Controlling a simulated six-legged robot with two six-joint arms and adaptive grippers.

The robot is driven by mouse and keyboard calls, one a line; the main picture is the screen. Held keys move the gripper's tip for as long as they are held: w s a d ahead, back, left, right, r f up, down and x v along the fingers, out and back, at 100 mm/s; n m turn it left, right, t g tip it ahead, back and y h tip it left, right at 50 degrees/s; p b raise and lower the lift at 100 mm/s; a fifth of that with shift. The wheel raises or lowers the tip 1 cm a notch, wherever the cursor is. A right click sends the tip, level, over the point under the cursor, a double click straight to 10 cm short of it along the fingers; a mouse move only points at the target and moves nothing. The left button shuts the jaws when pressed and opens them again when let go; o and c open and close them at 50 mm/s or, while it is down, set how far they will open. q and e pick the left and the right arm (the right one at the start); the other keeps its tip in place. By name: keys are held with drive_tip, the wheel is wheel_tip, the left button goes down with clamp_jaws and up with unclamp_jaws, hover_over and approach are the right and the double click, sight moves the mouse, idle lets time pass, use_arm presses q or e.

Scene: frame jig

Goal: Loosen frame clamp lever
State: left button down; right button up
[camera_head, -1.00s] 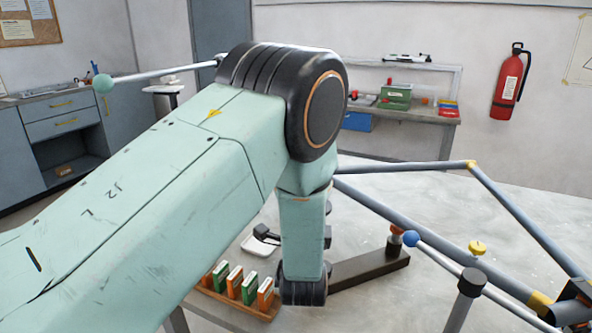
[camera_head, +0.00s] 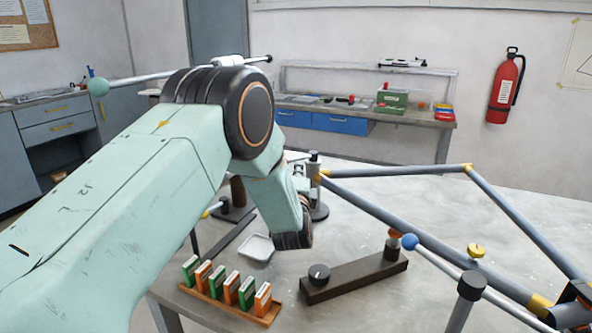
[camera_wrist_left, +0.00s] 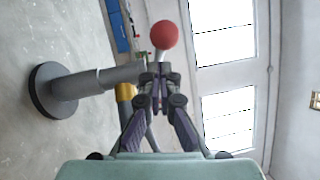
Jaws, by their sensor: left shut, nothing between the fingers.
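In the left wrist view, a red ball knob (camera_wrist_left: 164,34) on a short pale stem stands just beyond the fingertips of my left gripper (camera_wrist_left: 160,72). The gripper is shut and empty; the picture does not settle whether it touches the stem. A grey post (camera_wrist_left: 115,76) on a round dark base (camera_wrist_left: 48,90) lies beside the fingers, with a yellow collar (camera_wrist_left: 125,92) near it. In the head view, the clamp stand (camera_head: 316,190) is partly behind my left wrist, at the corner of the grey tubular frame (camera_head: 400,222). My arm hides the fingers and red knob there. My right gripper is out of view.
In front are a wooden rack of orange and green blocks (camera_head: 232,307), a dark bar with a knob (camera_head: 352,283) and a white tray (camera_head: 257,248). The table inside the frame (camera_head: 440,205) is clear.

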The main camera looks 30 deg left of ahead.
use_arm(q)
drive_tip(key=shift+a+r, duration=0.2)
drive_tip(key=shift+a, duration=0.2)
drive_tip(key=shift+w+f, duration=0.1)
